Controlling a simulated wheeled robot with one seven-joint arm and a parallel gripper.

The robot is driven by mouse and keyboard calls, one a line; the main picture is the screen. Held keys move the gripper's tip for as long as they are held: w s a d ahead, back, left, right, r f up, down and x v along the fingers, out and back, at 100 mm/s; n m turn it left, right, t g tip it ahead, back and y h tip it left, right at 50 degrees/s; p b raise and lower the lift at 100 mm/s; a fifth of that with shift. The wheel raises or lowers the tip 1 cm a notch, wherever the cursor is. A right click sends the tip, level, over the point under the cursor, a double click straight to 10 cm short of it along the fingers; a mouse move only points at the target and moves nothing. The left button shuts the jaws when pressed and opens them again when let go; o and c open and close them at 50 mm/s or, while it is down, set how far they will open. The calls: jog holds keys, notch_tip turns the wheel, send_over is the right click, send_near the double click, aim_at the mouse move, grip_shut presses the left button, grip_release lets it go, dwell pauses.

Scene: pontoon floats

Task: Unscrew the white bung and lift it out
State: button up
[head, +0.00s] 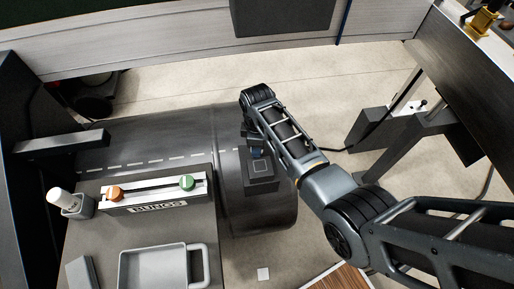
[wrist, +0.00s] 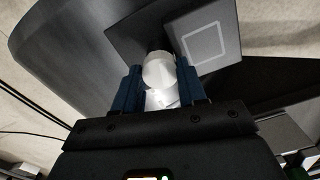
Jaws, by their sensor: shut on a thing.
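The white bung (wrist: 158,72) shows in the wrist view between the two dark blue fingers of my gripper (wrist: 160,88), which are shut on it. Just beyond it is the dark block with a pale square outline. In the head view my gripper (head: 257,152) reaches down to the dark block (head: 262,186) on the dark float (head: 130,135). The bung itself is hidden there by my arm. I cannot tell from these views whether the bung is seated in its hole or free of it.
A rack labelled BUNGS (head: 155,205) holds an orange bung (head: 114,193) and a green bung (head: 187,183). A white bottle (head: 62,200) stands left of it. A grey tray (head: 153,247) with a handle lies in front. A dark bench frame (head: 410,140) stands at the right.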

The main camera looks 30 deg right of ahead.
jog(key=n, duration=0.9)
jog(key=shift+n, duration=1.1)
jog(key=n, duration=0.9)
jog(key=shift+n, duration=0.4)
jog(key=o, duration=0.9)
